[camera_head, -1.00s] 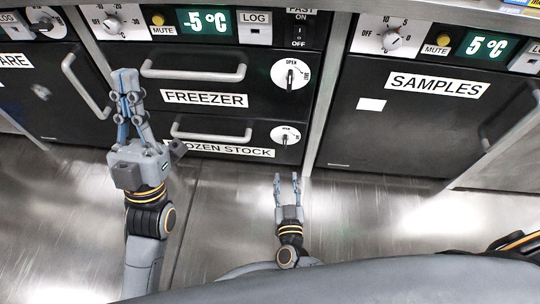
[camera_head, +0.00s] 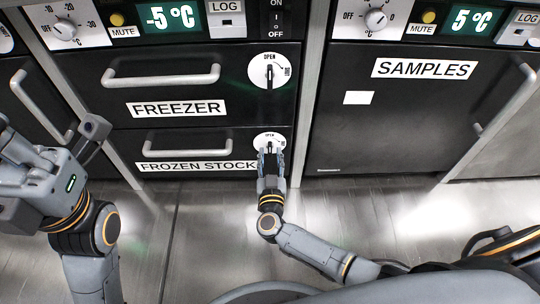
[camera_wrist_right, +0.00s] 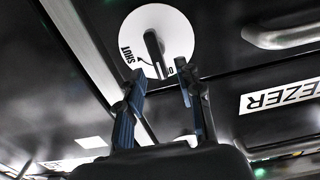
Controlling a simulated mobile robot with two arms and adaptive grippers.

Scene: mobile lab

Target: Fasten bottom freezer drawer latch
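The bottom freezer drawer, labelled FROZEN STOCK (camera_head: 195,166), is closed or nearly so. Its latch is a white dial (camera_head: 264,138) with a dark lever, right of the drawer's handle (camera_head: 184,144). In the right wrist view, upside down, the latch dial (camera_wrist_right: 180,22) shows its black lever (camera_wrist_right: 153,48) pointing toward OPEN; SHUT is to the side. My right gripper (camera_head: 270,153) is at the latch, partly covering it. Its fingers (camera_wrist_right: 160,73) are open, either side of the lever's end; contact cannot be told. My left gripper (camera_head: 12,143) is partly cut off at the left edge.
The upper FREEZER drawer (camera_head: 230,118) has its own dial (camera_head: 270,71) and handle (camera_head: 162,78) above. The SAMPLES door (camera_head: 385,125) is to the right. Bare floor (camera_head: 180,235) lies in front. A control panel (camera_head: 180,20) runs along the top.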

